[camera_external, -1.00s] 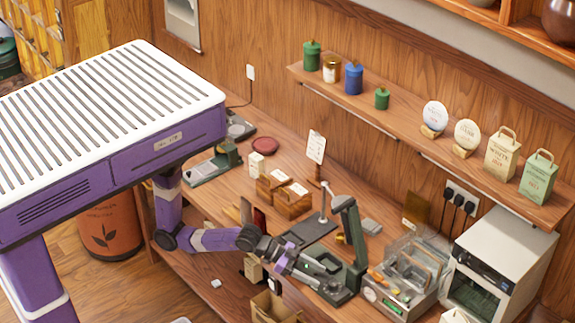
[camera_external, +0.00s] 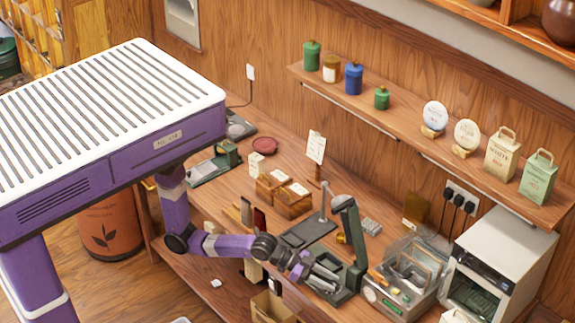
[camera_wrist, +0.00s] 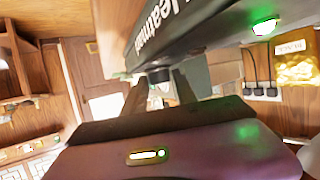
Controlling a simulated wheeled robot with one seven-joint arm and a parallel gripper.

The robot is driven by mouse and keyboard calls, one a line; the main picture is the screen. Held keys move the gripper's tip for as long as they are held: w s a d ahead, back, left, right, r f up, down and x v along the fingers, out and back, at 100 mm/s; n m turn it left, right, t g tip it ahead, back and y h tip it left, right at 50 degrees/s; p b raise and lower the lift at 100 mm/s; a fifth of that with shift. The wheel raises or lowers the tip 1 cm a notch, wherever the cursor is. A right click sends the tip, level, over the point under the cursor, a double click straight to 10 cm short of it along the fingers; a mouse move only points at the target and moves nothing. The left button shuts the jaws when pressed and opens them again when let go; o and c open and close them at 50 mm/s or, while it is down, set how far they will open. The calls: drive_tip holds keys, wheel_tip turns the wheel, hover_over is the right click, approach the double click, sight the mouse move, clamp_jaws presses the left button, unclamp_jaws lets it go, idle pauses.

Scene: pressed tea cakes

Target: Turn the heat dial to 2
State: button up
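My gripper (camera_external: 322,277) is at the front of the counter, by the dark green press (camera_external: 355,240) with its upright arm. It is to the left of the grey metal unit (camera_external: 402,303) with wire racks. Small controls, including a green one (camera_external: 370,295), show on that unit's front. I cannot single out the heat dial or read its setting. In the wrist view a dark body (camera_wrist: 200,28) with partly readable white lettering crosses the top, with a lit green lamp (camera_wrist: 265,27).
A white oven (camera_external: 500,265) stands right of the grey unit. Wooden boxes (camera_external: 292,203) and a card stand (camera_external: 316,147) are behind the press. A shelf (camera_external: 410,130) with tins and bags runs along the wall. An open cardboard box (camera_external: 272,308) is below the gripper.

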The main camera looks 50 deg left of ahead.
drive_tip(key=shift+n, duration=0.3)
clamp_jaws()
drive_tip(key=shift+s+d+f+n+t+y+b, duration=0.1)
drive_tip(key=shift+d+n+t+y+b, duration=0.05)
drive_tip(key=shift+n+t+y+b, duration=0.65)
drive_tip(key=shift+s+d+n+t+y+b, duration=0.1)
drive_tip(key=shift+n+t+y+b, duration=0.5)
drive_tip(key=shift+n+t, duration=0.35)
drive_tip(key=shift+s+d+n+t+y+b, duration=0.1)
drive_tip(key=shift+n+t+y+b, duration=0.75)
drive_tip(key=shift+n+y, duration=0.6)
drive_tip(key=o, duration=1.2)
unclamp_jaws()
drive_tip(key=shift+c, duration=0.2)
drive_tip(key=v, duration=0.8)
drive_tip(key=shift+b, duration=0.35)
